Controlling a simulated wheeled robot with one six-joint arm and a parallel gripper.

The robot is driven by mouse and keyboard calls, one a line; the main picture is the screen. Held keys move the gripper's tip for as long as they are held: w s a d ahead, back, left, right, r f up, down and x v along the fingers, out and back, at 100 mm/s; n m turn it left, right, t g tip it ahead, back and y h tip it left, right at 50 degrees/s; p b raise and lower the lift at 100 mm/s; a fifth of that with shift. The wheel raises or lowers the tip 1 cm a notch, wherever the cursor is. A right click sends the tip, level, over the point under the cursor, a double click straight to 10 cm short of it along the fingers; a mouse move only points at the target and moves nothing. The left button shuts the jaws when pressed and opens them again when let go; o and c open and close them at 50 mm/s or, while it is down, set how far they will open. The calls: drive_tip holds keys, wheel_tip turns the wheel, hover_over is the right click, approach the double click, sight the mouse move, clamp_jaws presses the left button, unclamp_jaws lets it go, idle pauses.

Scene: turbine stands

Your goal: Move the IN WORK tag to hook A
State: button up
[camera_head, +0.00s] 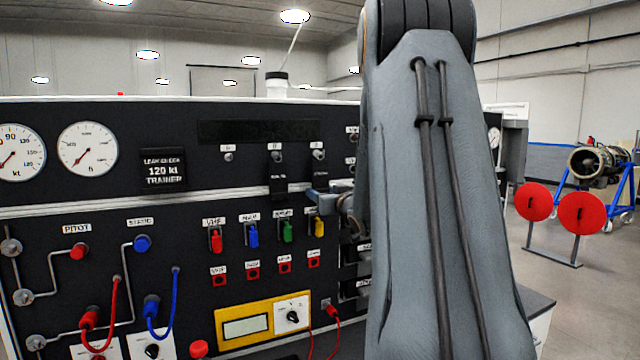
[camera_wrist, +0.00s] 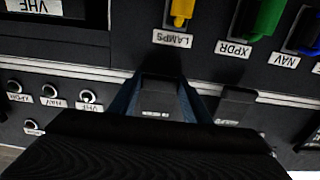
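In the head view, labelled hooks A (camera_head: 228,156), B (camera_head: 276,156) and C (camera_head: 319,154) run along the dark panel. Hook A looks bare. A dark tag (camera_head: 278,181) hangs at hook B, and another dark tag (camera_head: 318,174) hangs at hook C. My gripper (camera_head: 322,196) is at the lower part of the C tag, partly behind my arm. In the wrist view, its blue fingers (camera_wrist: 161,98) stand on both sides of one dark tag (camera_wrist: 160,84), with little or no gap. The B tag (camera_wrist: 237,104) is beside them. The tags' lettering is too small to read.
Colored switches, including yellow (camera_head: 319,227) and green (camera_head: 287,231), sit just below the tags. Red (camera_head: 115,305) and blue (camera_head: 157,325) hoses loop at lower left. A placard (camera_head: 163,170) is left of hook A. My arm hides the panel's right part.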

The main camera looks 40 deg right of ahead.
drive_tip(key=c, duration=0.7)
drive_tip(key=shift+s+a, duration=0.15)
drive_tip(key=shift+s, duration=0.55)
drive_tip(key=shift+p+v, duration=0.4)
drive_tip(key=shift+v, duration=0.85)
